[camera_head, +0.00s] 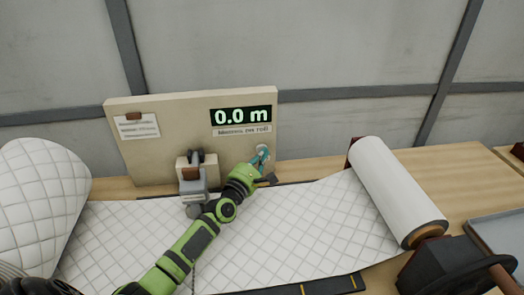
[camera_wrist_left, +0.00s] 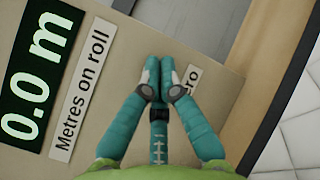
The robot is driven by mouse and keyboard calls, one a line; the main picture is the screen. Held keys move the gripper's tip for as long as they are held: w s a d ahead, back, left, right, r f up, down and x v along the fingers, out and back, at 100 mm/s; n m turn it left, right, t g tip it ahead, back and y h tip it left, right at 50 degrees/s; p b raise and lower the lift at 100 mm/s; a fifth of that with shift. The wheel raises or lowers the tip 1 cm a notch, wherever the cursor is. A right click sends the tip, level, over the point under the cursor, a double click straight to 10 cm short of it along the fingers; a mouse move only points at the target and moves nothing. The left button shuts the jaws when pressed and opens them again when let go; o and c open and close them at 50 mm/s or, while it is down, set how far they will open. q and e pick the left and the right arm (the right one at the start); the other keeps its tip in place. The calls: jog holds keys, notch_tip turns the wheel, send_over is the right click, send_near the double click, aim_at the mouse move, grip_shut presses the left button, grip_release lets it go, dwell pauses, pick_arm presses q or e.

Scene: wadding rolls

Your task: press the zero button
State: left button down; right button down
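The beige panel (camera_head: 160,168) stands upright at the back of the table. Its display (camera_head: 241,116) reads 0.0 m in green, with a "Metres on roll" label (camera_head: 241,131) below it. In the left wrist view the display (camera_wrist_left: 36,68) also reads 0.0 m. My left gripper (camera_head: 262,154) is at the panel's lower right. In the left wrist view its teal fingers (camera_wrist_left: 158,78) are together, with nothing seen between them. The tips cover the spot beside a label ending in "ro" (camera_wrist_left: 192,80). The button itself is hidden behind the fingers; I cannot tell whether they touch it. My right gripper is not in view.
Quilted white wadding (camera_head: 290,225) lies across the table from a big roll (camera_head: 40,190) at left to a white roll (camera_head: 395,190) at right. A grey device (camera_head: 193,180) stands before the panel. A grey tray (camera_head: 500,235) is at far right.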

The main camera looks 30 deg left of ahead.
pick_arm(q)
jog(key=shift+s+d+p, duration=0.4)
jog(key=shift+s+d, duration=0.05)
jog(key=shift+s, duration=0.2)
jog(key=shift+d, duration=0.1)
jog(key=shift+s+d+p, duration=0.6)
jog(key=shift+s+d, duration=0.15)
jog(key=shift+s, duration=0.25)
jog(key=shift+s+d+p, duration=0.6)
jog(key=shift+s+d, duration=0.1)
jog(key=shift+s, duration=0.3)
jog(key=shift+r, duration=0.1)
